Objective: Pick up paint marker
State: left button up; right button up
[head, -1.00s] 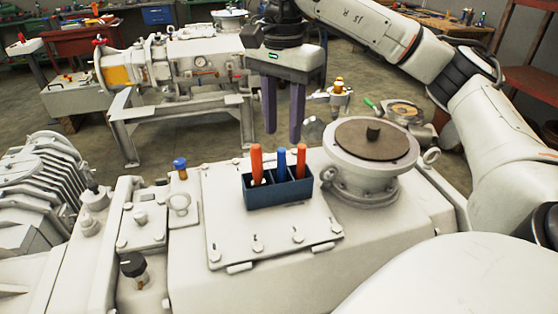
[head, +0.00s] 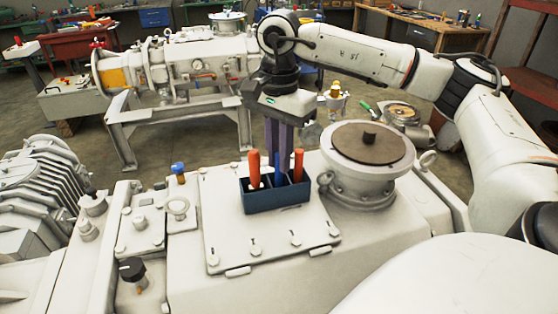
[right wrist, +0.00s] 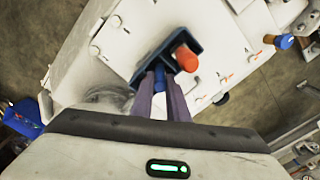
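A dark blue open holder (head: 277,197) stands on a pale cover plate and also shows in the right wrist view (right wrist: 138,78). It holds an orange-red marker (head: 254,168) on its left and another (head: 298,164) on its right. A blue marker (head: 279,174) stands between them, its lower part inside the holder. My right gripper (head: 279,152) points down over the holder, its two purple fingers on either side of the blue marker's upper part. In the right wrist view the fingers (right wrist: 160,88) look closed against the blue marker (right wrist: 160,76). My left gripper is out of view.
A round flange with a brown disc (head: 368,145) rises right of the holder. A blue-topped knob (head: 178,170) and a black knob (head: 132,270) stand to the left. Bolts and a ring surround the plate. Another machine stands on a frame behind.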

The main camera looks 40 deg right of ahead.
grip_shut()
